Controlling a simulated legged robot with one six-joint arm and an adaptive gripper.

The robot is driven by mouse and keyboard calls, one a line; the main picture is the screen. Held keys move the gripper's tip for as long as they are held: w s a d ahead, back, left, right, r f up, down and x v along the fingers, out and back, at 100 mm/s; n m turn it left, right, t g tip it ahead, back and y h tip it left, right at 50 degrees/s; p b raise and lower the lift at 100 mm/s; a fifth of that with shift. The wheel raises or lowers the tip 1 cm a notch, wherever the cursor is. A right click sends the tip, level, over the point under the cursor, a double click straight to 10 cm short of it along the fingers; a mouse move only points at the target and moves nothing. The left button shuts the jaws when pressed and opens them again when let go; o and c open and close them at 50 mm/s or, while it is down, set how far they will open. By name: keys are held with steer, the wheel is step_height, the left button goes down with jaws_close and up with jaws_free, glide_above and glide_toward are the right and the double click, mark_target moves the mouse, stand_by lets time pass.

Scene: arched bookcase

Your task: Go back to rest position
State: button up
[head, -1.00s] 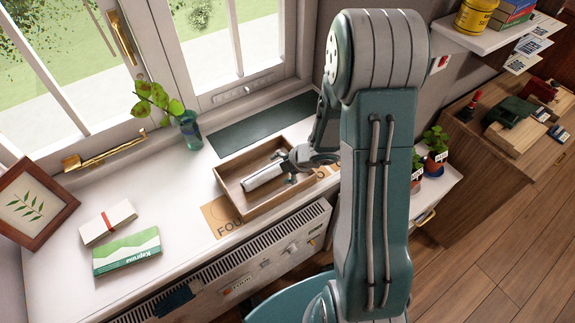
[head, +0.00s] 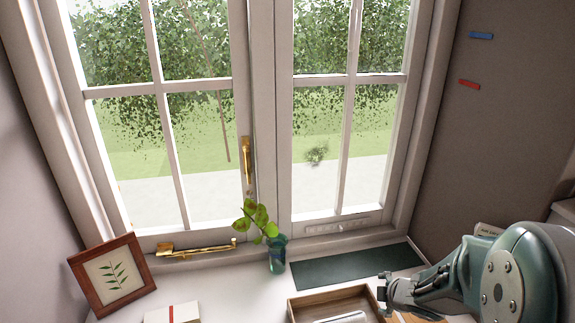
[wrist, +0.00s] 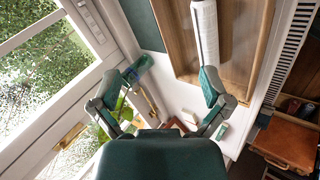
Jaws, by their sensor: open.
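My gripper (head: 386,292) is at the lower right in the head view, just above the right end of the wooden tray (head: 330,296). In the wrist view my gripper (wrist: 155,90) has its two fingers spread wide with nothing between them. A white and grey cylinder (wrist: 204,32) lies in the tray (wrist: 180,55); the right finger overlaps its end in the picture. Only the cylinder's top edge (head: 342,318) shows in the head view.
A glass vase with leaves (head: 277,254) stands on the sill left of the tray. A framed leaf picture (head: 112,276) and a banded white stack (head: 172,313) are farther left. A dark green mat (head: 357,267) lies behind the tray. The window closes off the back.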

steer(key=s+d+r+m+h, duration=0.1)
steer(key=s+r+m+h, duration=0.45)
steer(key=r+m, duration=0.65)
steer(key=s+a+r+m+g+y, duration=0.1)
steer(key=s+a+r+m+y, duration=0.1)
steer(key=s, duration=0.5)
steer(key=s+a+r+m+g+y, duration=0.1)
steer(key=s+a+r+m+y, duration=0.1)
steer(key=s+a, duration=0.5)
steer(key=shift+s+r+m, duration=0.7)
steer(key=shift+s+r, duration=0.1)
steer(key=shift+r, duration=0.1)
